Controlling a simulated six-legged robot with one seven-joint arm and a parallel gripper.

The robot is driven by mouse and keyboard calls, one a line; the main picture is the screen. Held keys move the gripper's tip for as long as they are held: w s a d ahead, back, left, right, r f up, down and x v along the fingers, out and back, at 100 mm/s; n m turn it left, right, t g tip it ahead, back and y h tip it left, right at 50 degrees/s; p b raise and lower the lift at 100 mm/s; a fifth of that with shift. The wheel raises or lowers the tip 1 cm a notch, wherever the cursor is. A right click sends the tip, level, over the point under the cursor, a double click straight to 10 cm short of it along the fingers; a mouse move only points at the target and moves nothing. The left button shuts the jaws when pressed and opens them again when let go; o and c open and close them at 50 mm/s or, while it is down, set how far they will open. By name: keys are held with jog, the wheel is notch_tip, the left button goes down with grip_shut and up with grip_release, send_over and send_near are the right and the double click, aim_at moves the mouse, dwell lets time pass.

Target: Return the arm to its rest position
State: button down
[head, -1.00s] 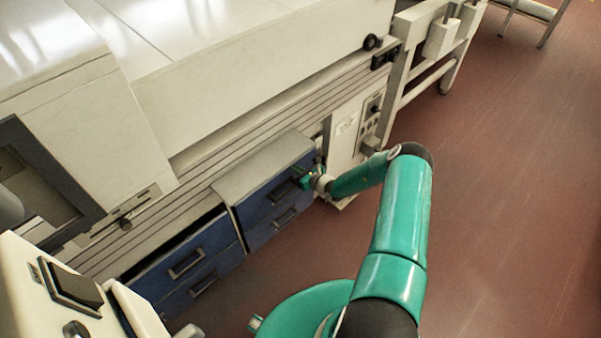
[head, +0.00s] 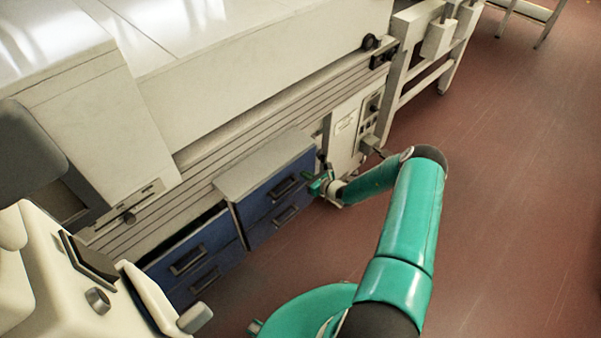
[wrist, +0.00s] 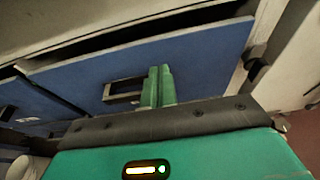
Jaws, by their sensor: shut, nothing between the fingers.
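My green arm reaches out from the bottom of the head view toward the drawer cabinets. My gripper (head: 318,185) is at the front of the right blue drawer unit (head: 262,208), close to its upper drawer. In the wrist view my gripper's two green fingers (wrist: 158,86) are together with nothing between them. They point at the blue drawer front (wrist: 205,62), just right of its dark handle (wrist: 124,90). I cannot tell whether the fingertips touch the drawer front. A dark gap shows above that drawer front in the wrist view.
A second blue drawer unit (head: 192,260) stands to the left. The long cream tunnel machine (head: 260,70) runs behind both. A panel with controls (head: 352,125) stands just beyond my gripper. Open red floor (head: 510,180) lies to the right.

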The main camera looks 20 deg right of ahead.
jog(key=v, duration=0.8)
jog(key=shift+d, duration=0.25)
jog(key=shift+s, duration=0.25)
